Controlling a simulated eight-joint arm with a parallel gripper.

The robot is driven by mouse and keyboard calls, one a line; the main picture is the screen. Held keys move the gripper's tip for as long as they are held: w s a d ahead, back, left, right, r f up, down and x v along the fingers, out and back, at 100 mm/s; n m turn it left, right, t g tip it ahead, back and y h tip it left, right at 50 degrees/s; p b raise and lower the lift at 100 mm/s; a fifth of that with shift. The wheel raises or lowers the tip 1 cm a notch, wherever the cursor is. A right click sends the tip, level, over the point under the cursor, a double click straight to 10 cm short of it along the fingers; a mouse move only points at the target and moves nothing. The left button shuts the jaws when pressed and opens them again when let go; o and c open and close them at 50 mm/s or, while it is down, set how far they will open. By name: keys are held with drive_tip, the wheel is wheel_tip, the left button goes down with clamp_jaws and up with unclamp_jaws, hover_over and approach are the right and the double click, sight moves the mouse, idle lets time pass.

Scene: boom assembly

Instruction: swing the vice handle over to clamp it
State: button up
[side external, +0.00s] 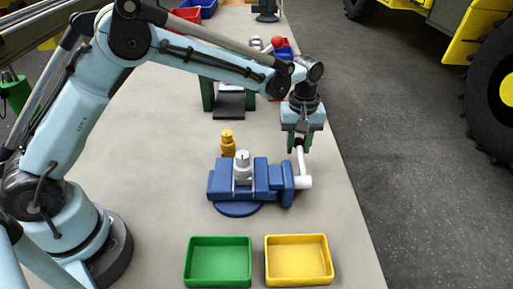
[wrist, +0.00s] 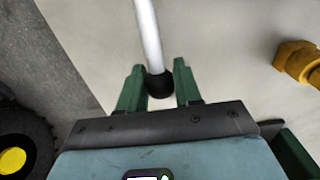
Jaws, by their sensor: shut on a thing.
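The blue vice (side external: 222,186) stands on the bench, with a silver fitting (side external: 243,168) seated between its jaws. Its white handle (side external: 302,163) rises from the hub at the vice's right end and stands nearly upright, leaning slightly left. My gripper (side external: 299,146) is above the hub, pointing down, shut on the handle's top end. In the wrist view the white handle (wrist: 149,35) runs to a black knob (wrist: 160,84), which sits between the green fingertips of my gripper (wrist: 159,80). The vice body is out of the wrist view.
A brass fitting (side external: 227,144) stands behind the vice and shows in the wrist view (wrist: 298,62). A green tray (side external: 218,284) and a yellow tray (side external: 299,283) lie in front. A green stand (side external: 207,95) and blue and red bins (side external: 187,15) are farther back. The bench edge is right of the vice.

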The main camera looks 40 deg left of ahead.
drive_tip(key=shift+w+f, duration=0.1)
drive_tip(key=shift+f, duration=0.6)
idle(0.4)
drive_tip(key=o, duration=0.7)
drive_tip(key=shift+c, duration=0.2)
drive_tip(key=shift+r, duration=4.05)
